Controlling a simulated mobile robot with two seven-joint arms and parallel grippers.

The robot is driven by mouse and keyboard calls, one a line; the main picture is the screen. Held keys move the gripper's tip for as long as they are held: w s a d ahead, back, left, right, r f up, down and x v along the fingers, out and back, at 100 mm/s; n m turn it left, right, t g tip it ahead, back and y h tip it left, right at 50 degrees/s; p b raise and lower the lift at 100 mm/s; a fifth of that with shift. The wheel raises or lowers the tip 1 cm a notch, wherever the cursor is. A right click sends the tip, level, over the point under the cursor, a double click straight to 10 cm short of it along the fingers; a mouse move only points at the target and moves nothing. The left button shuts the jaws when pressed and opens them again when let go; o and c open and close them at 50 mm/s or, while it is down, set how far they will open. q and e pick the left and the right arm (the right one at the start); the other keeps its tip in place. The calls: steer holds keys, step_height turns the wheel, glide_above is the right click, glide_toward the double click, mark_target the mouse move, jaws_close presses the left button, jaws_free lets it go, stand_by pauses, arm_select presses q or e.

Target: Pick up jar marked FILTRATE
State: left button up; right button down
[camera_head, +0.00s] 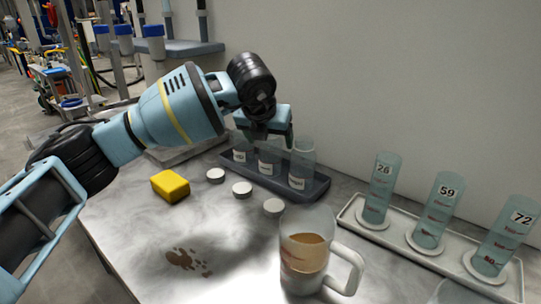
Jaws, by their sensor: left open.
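Three clear glass jars with small white labels stand upright in a dark tray (297,194) at the back of the table. They are the left jar (240,152), the middle jar (269,160) and the right jar (302,168). The label print is too small to read, so I cannot tell which one is marked FILTRATE. My left gripper (272,133) is open and empty, at the tops of the left and middle jars in the picture, partly covering them. I cannot tell whether it touches a jar. My right gripper is out of view.
Three white lids (242,189) and a yellow block (170,186) lie before the tray. A glass jug (303,255) of brown liquid stands at front. A white tray (347,214) at right holds cylinders numbered 26, 59 and 72. A brown spill (186,259) marks the table.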

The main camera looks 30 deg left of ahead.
mark_target(271, 143)
arm_select(q)
steer(key=x, duration=0.4)
steer(key=shift+a+f, duration=0.25)
steer(key=c, duration=1.1)
steer(key=shift+o, duration=0.2)
steer(key=shift+r, duration=0.15)
steer(key=shift+r, duration=0.5)
steer(key=s+a+r, duration=0.2)
steer(key=s+a, duration=0.1)
steer(key=s, duration=0.4)
steer(key=s+a+r, duration=0.1)
steer(key=s+a, duration=0.3)
steer(key=s, duration=0.3)
steer(key=shift+s+r, duration=0.15)
steer(key=shift+r, duration=0.25)
